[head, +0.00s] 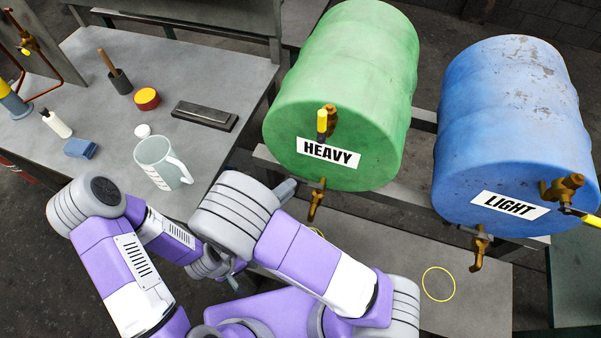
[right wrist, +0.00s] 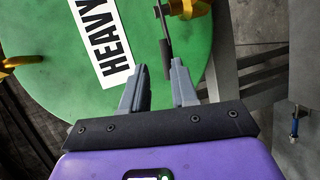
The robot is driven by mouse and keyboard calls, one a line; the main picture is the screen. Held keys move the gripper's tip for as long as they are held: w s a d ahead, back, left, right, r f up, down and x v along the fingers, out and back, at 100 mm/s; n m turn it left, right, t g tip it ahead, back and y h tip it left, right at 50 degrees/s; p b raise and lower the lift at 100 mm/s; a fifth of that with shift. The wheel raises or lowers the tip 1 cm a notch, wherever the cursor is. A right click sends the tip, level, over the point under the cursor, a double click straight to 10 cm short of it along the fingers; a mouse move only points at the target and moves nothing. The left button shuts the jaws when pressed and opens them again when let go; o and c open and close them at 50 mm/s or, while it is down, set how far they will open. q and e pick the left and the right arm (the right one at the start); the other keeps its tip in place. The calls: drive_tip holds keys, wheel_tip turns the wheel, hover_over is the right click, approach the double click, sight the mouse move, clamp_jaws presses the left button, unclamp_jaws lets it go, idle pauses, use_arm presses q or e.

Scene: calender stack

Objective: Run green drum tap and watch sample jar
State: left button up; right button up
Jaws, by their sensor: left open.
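The green drum (head: 345,100), labelled HEAVY, lies on its side on a rack. Its face has an upper brass fitting with a yellow handle (head: 322,122) and a lower brass tap (head: 316,202). In the right wrist view, the tap (right wrist: 188,8) has a dark lever (right wrist: 165,52) reaching down toward my right gripper (right wrist: 160,72). That gripper is open, the lever's end close to or between its fingertips; contact is unclear. It also shows in the head view (head: 287,189). A pale, handled jar (head: 160,163) stands on the left bench. My left gripper (head: 233,283) is low, mostly hidden by my arms.
A blue drum (head: 505,130) labelled LIGHT lies right of the green one. A yellow ring (head: 438,284) marks the lower shelf; another is mostly hidden under the green drum's tap. The bench (head: 215,75) holds a dark block (head: 204,116), red-yellow tin (head: 146,98), blue sponge (head: 80,149) and bottle (head: 57,124).

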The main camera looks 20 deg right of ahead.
sight(298, 181)
drive_tip(key=x, duration=0.2)
drive_tip(key=b+x, duration=0.1)
drive_tip(key=x, duration=0.2)
drive_tip(key=f+x, duration=0.1)
drive_tip(key=x, duration=0.2)
drive_tip(key=shift+w+a+b, duration=0.15)
drive_tip(key=shift+w+b, duration=0.05)
drive_tip(key=shift+b, duration=0.2)
use_arm(q)
drive_tip(key=shift+w+f, duration=0.15)
drive_tip(key=shift+f, duration=0.45)
drive_tip(key=shift+w+f, duration=0.15)
drive_tip(key=shift+f, duration=0.45)
use_arm(e)
clamp_jaws()
